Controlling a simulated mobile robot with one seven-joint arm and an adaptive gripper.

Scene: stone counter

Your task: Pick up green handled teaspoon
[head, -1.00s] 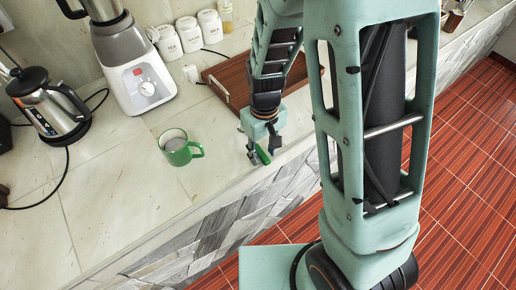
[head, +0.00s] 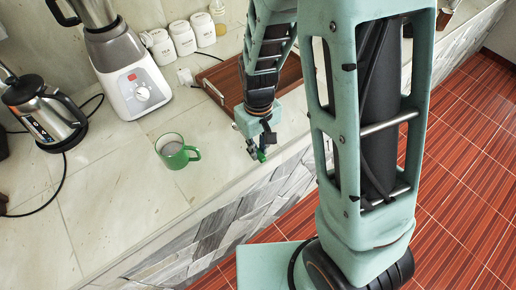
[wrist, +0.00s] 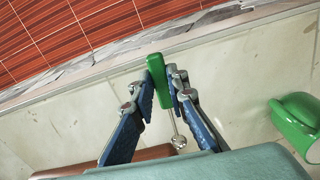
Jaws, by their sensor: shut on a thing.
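The teaspoon has a green handle (wrist: 159,79) and a metal bowl (wrist: 178,142). In the wrist view the handle is between the fingers of my gripper (wrist: 161,90), which is shut on it. The bowl end hangs back toward the palm in that view. In the head view my gripper (head: 258,150) is near the counter's front edge, with a bit of the green handle (head: 262,156) showing at its tips. Most of the spoon is hidden there by the gripper.
A green mug (head: 176,152) stands on the counter (head: 110,195) left of my gripper. A wooden tray (head: 222,82) lies behind the gripper. A blender (head: 138,88), a metal kettle (head: 45,115) and several white canisters (head: 160,47) stand farther back. Bare counter is at the front left.

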